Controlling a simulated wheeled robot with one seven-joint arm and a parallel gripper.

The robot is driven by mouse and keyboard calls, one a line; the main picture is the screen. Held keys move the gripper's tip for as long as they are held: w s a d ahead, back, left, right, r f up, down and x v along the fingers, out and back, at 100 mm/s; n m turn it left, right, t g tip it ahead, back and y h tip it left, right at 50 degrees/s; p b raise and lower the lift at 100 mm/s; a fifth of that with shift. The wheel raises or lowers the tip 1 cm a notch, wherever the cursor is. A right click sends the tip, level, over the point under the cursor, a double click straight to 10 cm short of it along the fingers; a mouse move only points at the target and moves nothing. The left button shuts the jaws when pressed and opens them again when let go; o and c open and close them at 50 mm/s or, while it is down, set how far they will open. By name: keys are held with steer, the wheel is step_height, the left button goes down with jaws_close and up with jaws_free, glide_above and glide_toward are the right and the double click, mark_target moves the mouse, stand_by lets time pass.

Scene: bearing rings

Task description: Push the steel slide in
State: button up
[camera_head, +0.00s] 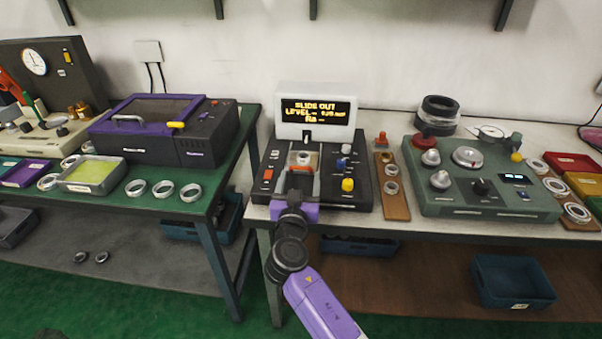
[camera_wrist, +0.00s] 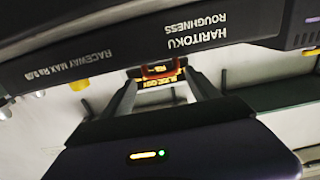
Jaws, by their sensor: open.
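The black roughness tester (camera_head: 354,192) stands on the right bench, and its display (camera_head: 316,109) reads "SLIDE OUT". The steel slide (camera_head: 316,172) is in the middle of the tester, with a ring-like part (camera_head: 303,157) on it. My gripper (camera_head: 299,178) is at the tester's front, over the near end of the slide, and hides part of it. In the wrist view my gripper (camera_wrist: 162,80) is open, its two fingers apart. A red handle-like bar (camera_wrist: 160,70) shows between or just beyond the fingertips; I cannot tell whether they touch it.
Knobs and a yellow button (camera_head: 347,185) sit right of the slide, and a red button (camera_head: 268,174) left. A wooden strip with rings (camera_head: 393,203) and a green console (camera_head: 450,199) stand to the right. The left green bench (camera_head: 130,203) holds loose rings and a purple-black machine (camera_head: 150,140).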

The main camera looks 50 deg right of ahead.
steer(key=shift+v, duration=1.35)
